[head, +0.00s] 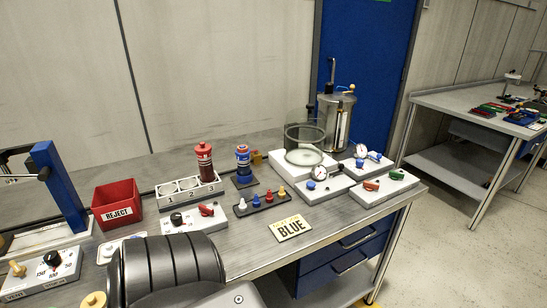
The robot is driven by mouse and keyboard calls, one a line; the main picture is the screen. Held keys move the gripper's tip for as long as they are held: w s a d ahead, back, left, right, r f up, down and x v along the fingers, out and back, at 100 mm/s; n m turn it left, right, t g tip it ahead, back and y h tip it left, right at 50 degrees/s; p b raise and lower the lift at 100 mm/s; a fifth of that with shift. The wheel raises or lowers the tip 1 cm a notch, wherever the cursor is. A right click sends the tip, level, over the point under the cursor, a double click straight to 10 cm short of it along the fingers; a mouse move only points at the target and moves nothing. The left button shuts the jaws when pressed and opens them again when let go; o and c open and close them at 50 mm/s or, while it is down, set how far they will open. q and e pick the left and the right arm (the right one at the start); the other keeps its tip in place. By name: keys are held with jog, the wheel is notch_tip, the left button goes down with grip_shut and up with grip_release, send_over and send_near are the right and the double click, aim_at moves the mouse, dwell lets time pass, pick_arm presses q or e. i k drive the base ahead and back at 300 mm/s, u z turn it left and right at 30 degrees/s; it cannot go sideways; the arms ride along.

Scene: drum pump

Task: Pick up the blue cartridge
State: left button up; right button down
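The blue cartridge (243,158) stands upright on a small dark square base (246,182) near the middle of the bench. It has a light band around it, and nothing is touching its sides. Neither of my grippers shows in the head view. A dark ribbed part at the bottom left looks like one of my arm links, with no fingers visible.
Left of it, a red cartridge (204,153) stands in a white rack (182,202) numbered 1 to 3. Small pegs on a strip (262,205) and a BLUE card (289,229) lie in front. A glass vessel (304,143) and a red REJECT bin (117,204) flank them.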

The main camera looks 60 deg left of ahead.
aim_at(244, 163)
jog(key=i, duration=2.05)
jog(key=u, duration=2)
